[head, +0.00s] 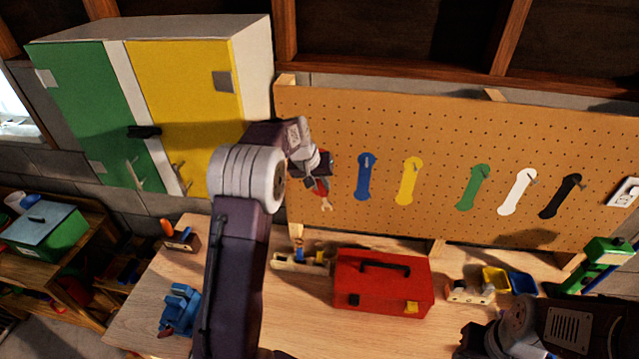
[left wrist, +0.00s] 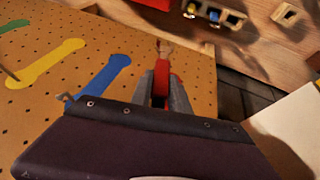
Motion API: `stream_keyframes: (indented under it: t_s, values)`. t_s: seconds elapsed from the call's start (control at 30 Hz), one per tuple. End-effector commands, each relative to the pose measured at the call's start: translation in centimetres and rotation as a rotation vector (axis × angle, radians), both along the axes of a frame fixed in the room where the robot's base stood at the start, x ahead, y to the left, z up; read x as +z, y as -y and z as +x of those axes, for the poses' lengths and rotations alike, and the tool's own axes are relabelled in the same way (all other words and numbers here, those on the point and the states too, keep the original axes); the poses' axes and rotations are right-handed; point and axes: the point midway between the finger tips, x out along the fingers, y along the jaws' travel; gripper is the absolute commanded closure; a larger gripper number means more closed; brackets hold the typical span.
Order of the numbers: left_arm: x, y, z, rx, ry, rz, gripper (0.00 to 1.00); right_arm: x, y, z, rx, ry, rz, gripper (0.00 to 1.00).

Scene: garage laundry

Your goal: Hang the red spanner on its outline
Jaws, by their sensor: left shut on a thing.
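My left gripper (head: 319,169) is shut on the red spanner (head: 322,188), in front of the left part of the pegboard (head: 420,120). The spanner hangs down from the fingers, with its pale open jaw at the bottom. In the left wrist view the red spanner (left wrist: 161,75) sits between the grey fingers (left wrist: 163,95), its pale end pointing away. I cannot tell if it touches the board. Blue (head: 364,177), yellow (head: 409,181), green, white and black spanner shapes with pegs run to the right.
A workbench (head: 300,335) below holds a red toolbox (head: 383,283), a blue vise (head: 180,308), small bins and a green tool at the right. A green and yellow cabinet (head: 180,100) stands left of the board. Part of my right arm shows at the bottom right.

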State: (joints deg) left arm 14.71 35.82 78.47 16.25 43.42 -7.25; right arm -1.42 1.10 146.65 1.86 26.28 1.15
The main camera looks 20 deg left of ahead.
Motion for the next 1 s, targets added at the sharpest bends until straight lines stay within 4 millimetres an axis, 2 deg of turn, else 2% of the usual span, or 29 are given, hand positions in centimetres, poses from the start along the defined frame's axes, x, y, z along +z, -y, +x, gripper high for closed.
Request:
stream_keyframes:
  t_s: [0.67,1.0]
  values:
    - [-0.1,-1.2,4.7,0.001,0.000,0.000,1.00,5.1,0.0,0.0,0.000,0.000,0.000,0.59]
    - [-1.6,-1.5,5.9,0.000,0.000,0.000,1.00,4.8,0.0,0.0,0.000,0.000,0.000,0.59]
